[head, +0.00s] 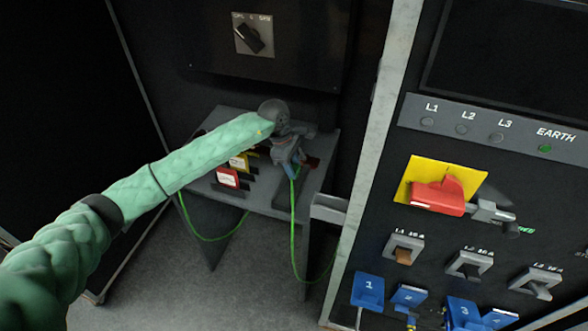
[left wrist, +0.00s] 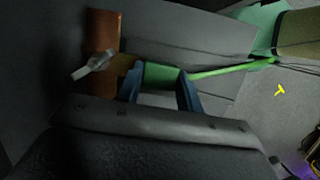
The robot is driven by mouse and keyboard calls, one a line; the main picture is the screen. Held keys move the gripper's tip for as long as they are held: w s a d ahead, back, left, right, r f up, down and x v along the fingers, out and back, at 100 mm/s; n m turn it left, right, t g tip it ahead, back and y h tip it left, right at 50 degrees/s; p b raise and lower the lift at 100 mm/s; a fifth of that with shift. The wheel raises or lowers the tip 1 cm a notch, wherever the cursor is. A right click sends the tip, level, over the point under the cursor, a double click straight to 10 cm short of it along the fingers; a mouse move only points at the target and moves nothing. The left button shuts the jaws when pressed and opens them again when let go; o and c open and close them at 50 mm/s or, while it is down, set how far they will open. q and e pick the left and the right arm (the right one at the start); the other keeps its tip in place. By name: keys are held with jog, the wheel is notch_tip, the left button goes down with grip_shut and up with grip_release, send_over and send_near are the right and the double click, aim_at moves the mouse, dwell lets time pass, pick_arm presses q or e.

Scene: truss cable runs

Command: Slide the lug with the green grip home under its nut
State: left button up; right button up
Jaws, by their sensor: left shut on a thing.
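The green grip (left wrist: 160,75) of the lug sits between the blue fingers of my left gripper (left wrist: 160,93), which is shut on it. A brassy lug end (left wrist: 124,63) points left from the grip toward a pale metal nut or bolt (left wrist: 95,64) on a copper bar (left wrist: 103,30). The lug tip is close to the nut; I cannot tell whether it is under it. A green cable (left wrist: 230,69) runs right from the grip. In the head view my left gripper (head: 289,158) is over the grey stand, largely hiding the lug. My right gripper is out of view.
The grey stand (head: 262,204) carries a red-and-white block (head: 228,179) and a yellow one beside it. The green cable (head: 294,225) hangs off its front. A panel with a red switch handle (head: 437,198) and blue numbered blocks (head: 368,289) stands close on the right.

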pick_arm(q)
jog(key=shift+w, duration=0.15)
jog(key=o, duration=1.1)
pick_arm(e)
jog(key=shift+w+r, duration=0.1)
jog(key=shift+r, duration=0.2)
pick_arm(q)
jog(key=shift+r, duration=0.15)
jog(key=shift+a+r, duration=0.15)
jog(key=shift+r, duration=0.1)
jog(key=b+v, duration=0.3)
jog(key=v, duration=0.4)
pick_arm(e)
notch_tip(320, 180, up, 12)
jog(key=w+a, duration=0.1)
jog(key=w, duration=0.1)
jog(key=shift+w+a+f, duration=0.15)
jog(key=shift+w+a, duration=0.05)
pick_arm(q)
jog(key=shift+f, duration=0.1)
